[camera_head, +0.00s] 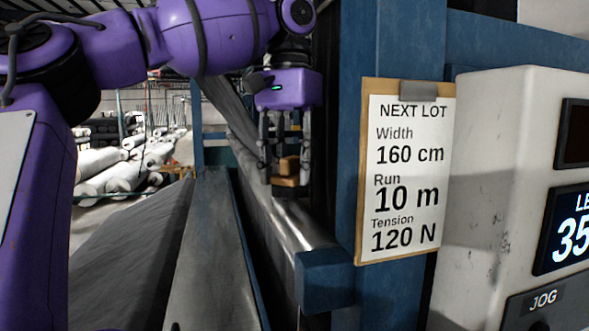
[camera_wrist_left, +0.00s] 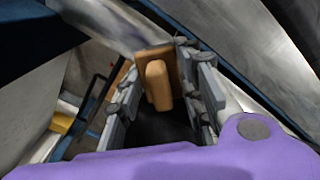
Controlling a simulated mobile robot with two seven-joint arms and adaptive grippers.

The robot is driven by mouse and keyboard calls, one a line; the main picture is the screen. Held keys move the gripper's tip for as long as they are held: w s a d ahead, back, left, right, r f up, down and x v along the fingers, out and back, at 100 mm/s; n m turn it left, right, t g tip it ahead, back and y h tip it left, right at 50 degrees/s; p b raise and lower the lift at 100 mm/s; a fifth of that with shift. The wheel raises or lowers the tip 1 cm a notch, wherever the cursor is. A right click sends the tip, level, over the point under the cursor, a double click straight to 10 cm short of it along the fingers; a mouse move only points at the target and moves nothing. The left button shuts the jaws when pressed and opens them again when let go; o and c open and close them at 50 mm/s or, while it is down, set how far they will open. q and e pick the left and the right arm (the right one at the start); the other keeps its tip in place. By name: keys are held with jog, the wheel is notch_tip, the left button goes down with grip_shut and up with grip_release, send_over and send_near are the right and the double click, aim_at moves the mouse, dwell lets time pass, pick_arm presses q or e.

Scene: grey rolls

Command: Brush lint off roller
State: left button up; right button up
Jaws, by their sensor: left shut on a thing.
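My left gripper (camera_head: 284,165) comes in from the upper left in the head view, fingers pointing down. It is shut on a wooden brush (camera_head: 288,172), which has a tan block and handle. The brush also shows between the fingers in the left wrist view (camera_wrist_left: 158,82). The shiny metal roller (camera_head: 292,224) runs away from me below the gripper. The brush is over the roller's far part; I cannot tell whether its bristles touch. Lint on the roller is too small to make out. My right gripper is not in view.
A blue frame post (camera_head: 350,180) stands close to the right of the gripper. A clipboard sign (camera_head: 407,170) hangs there, beside a grey control box (camera_head: 500,170). Grey fabric (camera_head: 130,260) slopes at left. White rolls (camera_head: 125,170) are stacked in the background.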

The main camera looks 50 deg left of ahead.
pick_arm(q)
jog(key=shift+s+d+p, duration=0.3)
jog(key=shift+s+d, duration=0.1)
jog(key=shift+d, duration=0.3)
jog(key=shift+s+d+f+p, duration=0.1)
jog(key=shift+s+d, duration=0.1)
jog(key=shift+d, duration=0.2)
jog(key=shift+s+d+p, duration=0.1)
jog(key=shift+s+d, duration=0.15)
jog(key=shift+d, duration=0.2)
jog(key=shift+s+d+f+p, duration=0.1)
jog(key=shift+s+d, duration=0.1)
jog(key=shift+d, duration=0.2)
jog(key=shift+s+d, duration=0.3)
jog(key=shift+d, duration=0.3)
jog(key=shift+s+d, duration=0.25)
jog(key=shift+d, duration=0.3)
jog(key=shift+s+d+f+p, duration=0.1)
jog(key=shift+s+d+p, duration=0.25)
jog(key=shift+d, duration=0.4)
jog(key=shift+s+d+p, duration=0.1)
jog(key=shift+s+d, duration=0.35)
jog(key=shift+d, duration=0.3)
jog(key=shift+f, duration=0.1)
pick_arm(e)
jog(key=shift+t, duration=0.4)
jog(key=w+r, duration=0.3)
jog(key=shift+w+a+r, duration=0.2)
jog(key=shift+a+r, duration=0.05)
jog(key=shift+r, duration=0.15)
